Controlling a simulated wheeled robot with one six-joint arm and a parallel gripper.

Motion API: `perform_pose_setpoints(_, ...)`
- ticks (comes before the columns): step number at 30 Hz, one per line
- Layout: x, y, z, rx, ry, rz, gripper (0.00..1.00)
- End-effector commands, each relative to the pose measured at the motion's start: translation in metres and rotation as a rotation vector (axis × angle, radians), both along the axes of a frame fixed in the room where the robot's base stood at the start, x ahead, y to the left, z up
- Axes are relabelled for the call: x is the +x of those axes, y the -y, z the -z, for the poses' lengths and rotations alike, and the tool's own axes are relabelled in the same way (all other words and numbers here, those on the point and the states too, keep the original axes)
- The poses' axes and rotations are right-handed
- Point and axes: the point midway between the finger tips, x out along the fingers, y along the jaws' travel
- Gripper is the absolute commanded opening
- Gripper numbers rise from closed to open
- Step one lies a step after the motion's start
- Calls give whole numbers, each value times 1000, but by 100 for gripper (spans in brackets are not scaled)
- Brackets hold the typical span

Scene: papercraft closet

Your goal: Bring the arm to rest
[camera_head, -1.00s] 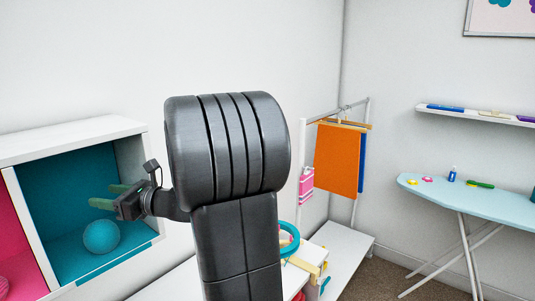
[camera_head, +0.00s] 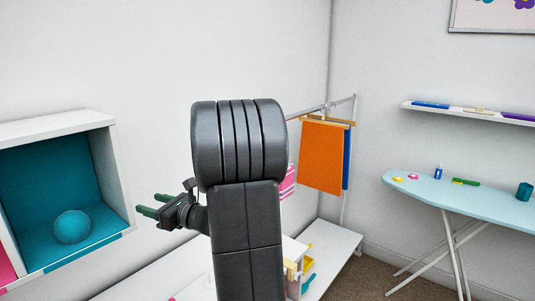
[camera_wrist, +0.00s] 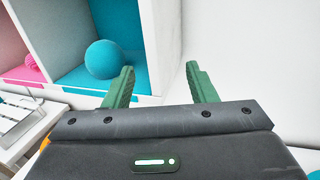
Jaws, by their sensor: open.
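My gripper (camera_head: 146,205) is in front of the white wall, to the right of the teal compartment and outside it. Its two green fingers point left in the head view. In the wrist view my gripper (camera_wrist: 160,84) is open, with nothing between the fingers. My dark arm stands upright in the middle of the head view and hides part of the shelf behind it. A teal ball (camera_head: 72,227) rests on the floor of the teal compartment; it also shows in the wrist view (camera_wrist: 105,59), beyond the left finger.
The white cubby unit (camera_head: 108,150) stands at the left. An orange cloth (camera_head: 321,158) hangs on a rack behind my arm to the right. A pale blue ironing board (camera_head: 470,202) with small items stands at the right, below a wall shelf (camera_head: 470,113). Brown carpet lies between.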

Motion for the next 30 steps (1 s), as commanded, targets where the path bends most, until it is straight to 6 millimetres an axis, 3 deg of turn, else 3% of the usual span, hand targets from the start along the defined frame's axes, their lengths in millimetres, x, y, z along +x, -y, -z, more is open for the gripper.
perform_pose_setpoints(15,43,73,63,3,-4,211,52)
perform_pose_setpoints(30,70,149,120,8,-5,431,52)
